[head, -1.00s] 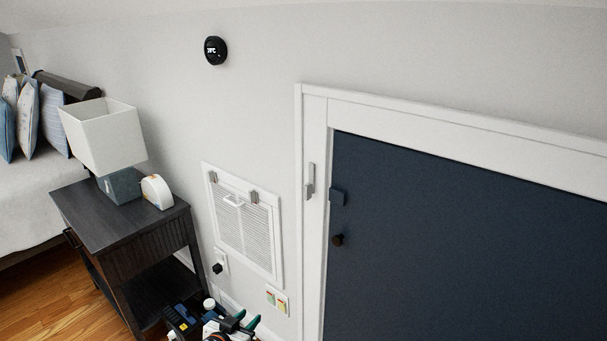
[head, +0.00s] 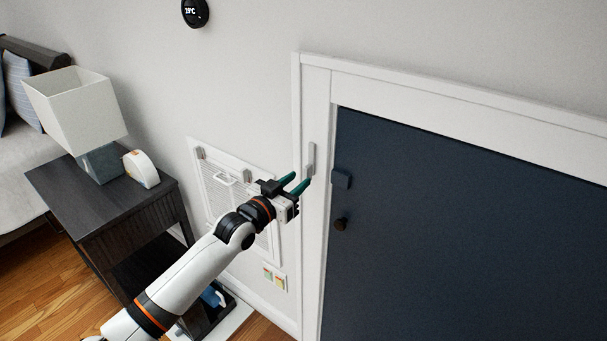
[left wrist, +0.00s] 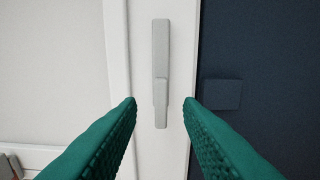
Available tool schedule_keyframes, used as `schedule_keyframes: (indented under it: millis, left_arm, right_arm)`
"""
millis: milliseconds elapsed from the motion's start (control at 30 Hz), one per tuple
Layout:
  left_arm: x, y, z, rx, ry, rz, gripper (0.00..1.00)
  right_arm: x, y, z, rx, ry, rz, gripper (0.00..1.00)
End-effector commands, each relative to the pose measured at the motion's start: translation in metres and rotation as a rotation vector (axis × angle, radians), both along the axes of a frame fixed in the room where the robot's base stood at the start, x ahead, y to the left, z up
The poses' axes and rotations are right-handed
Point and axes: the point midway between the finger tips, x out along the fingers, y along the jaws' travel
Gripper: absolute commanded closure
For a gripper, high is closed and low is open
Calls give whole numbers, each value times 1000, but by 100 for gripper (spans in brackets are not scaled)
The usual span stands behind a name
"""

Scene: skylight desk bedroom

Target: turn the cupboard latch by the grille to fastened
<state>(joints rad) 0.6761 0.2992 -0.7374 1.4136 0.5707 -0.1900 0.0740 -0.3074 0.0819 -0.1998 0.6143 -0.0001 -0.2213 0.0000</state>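The cupboard latch (head: 310,158) is a light grey upright bar on the white door frame, left of the dark blue cupboard door (head: 430,220). In the left wrist view the latch (left wrist: 160,72) stands vertical, with a smaller raised piece at its lower half. A dark blue block (head: 341,179), the keeper on the door, sits to its right; it also shows in the left wrist view (left wrist: 222,94). My left gripper (head: 298,184) is open at the latch, its green fingers (left wrist: 160,103) on either side of the latch's lower part, with nothing held. My right gripper is not in view.
The white grille (head: 215,185) is on the wall left of the frame, partly hidden by my left arm. A dark knob (head: 340,224) is on the door below the block. A dark nightstand (head: 100,200) with a lamp (head: 75,110) stands at left.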

Motion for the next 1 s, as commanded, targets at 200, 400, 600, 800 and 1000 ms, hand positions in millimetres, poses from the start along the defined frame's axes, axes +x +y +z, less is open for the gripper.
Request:
schedule_keyframes:
  millis: [200, 400, 600, 800, 1000]
  left_arm:
    - [21, -16, 0, 0, 0, 0, 67]
    - [28, -21, 0, 1, -1, -1, 67]
    - [29, -21, 0, 0, 0, 0, 67]
    - [29, -21, 0, 0, 0, 0, 90]
    - [28, -21, 0, 0, 0, 0, 100]
  right_arm:
    - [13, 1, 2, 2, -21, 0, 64]
    - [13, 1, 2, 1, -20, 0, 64]
    - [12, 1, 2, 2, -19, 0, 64]
    - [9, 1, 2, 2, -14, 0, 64]
    - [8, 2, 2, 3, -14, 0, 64]
